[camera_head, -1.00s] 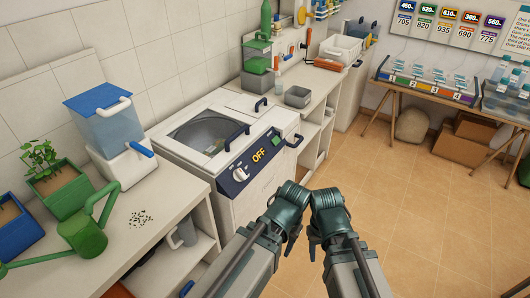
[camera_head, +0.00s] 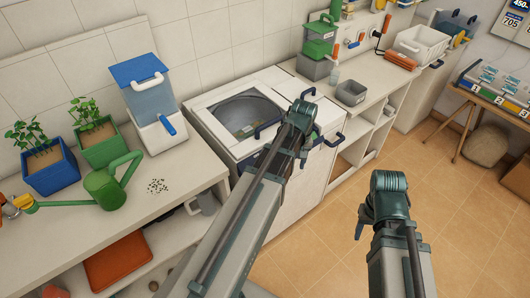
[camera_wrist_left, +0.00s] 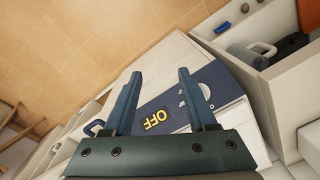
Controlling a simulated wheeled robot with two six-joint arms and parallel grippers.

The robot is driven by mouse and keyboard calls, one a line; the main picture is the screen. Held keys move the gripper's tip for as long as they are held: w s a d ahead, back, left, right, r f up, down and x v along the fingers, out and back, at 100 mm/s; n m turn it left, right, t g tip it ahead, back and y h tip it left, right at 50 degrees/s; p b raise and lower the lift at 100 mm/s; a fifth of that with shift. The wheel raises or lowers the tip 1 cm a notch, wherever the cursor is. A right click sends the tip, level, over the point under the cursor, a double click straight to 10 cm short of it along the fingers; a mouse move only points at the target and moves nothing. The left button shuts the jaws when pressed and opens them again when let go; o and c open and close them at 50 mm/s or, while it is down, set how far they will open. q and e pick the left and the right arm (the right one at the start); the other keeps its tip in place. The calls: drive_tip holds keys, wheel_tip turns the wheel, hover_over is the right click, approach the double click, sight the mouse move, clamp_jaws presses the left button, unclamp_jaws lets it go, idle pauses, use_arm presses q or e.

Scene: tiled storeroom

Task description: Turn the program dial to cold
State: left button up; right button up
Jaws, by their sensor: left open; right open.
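The washing machine (camera_head: 312,178) is white, with a glass-windowed lid on top. In the left wrist view its dark blue panel (camera_wrist_left: 225,87) shows an upside-down yellow OFF display (camera_wrist_left: 156,118). The white program dial (camera_wrist_left: 205,91) is partly hidden behind the finger on the picture's right. My left gripper (camera_wrist_left: 159,76) is open and empty, its fingers over the panel. In the head view my left arm hides most of the panel, including the dial. My right gripper (camera_head: 362,220) is open, away from the machine, over the floor to its right.
Left of the machine a counter holds a blue-lidded dispenser (camera_head: 150,88), a green watering can (camera_head: 107,186) and planters (camera_head: 97,140). On the right a shelf unit carries a grey bin (camera_head: 351,92). The floor (camera_head: 320,255) at the front is clear.

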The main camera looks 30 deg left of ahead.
use_arm(q)
drive_tip(key=w+a+r+n+p, duration=0.1)
drive_tip(key=a+n, duration=0.2)
drive_tip(key=a, duration=0.4)
drive_tip(key=w+a+r+n+p, duration=0.1)
drive_tip(key=w+a+r+n, duration=0.1)
drive_tip(key=a, duration=0.5)
drive_tip(key=shift+w+r+n, duration=0.25)
drive_tip(key=shift+r+n, duration=0.05)
drive_tip(key=shift+n, duration=0.4)
use_arm(e)
wheel_tip(320, 180, up, 4)
drive_tip(key=shift+f, duration=0.15)
use_arm(q)
drive_tip(key=shift+f, duration=0.1)
use_arm(e)
drive_tip(key=shift+f, duration=0.1)
use_arm(q)
wheel_tip(320, 180, down, 14)
drive_tip(key=b, duration=1.3)
drive_tip(key=shift+d+r, duration=0.1)
drive_tip(key=shift+r, duration=0.1)
use_arm(e)
wheel_tip(320, 180, down, 14)
drive_tip(key=shift+r, duration=0.2)
use_arm(q)
clamp_jaws()
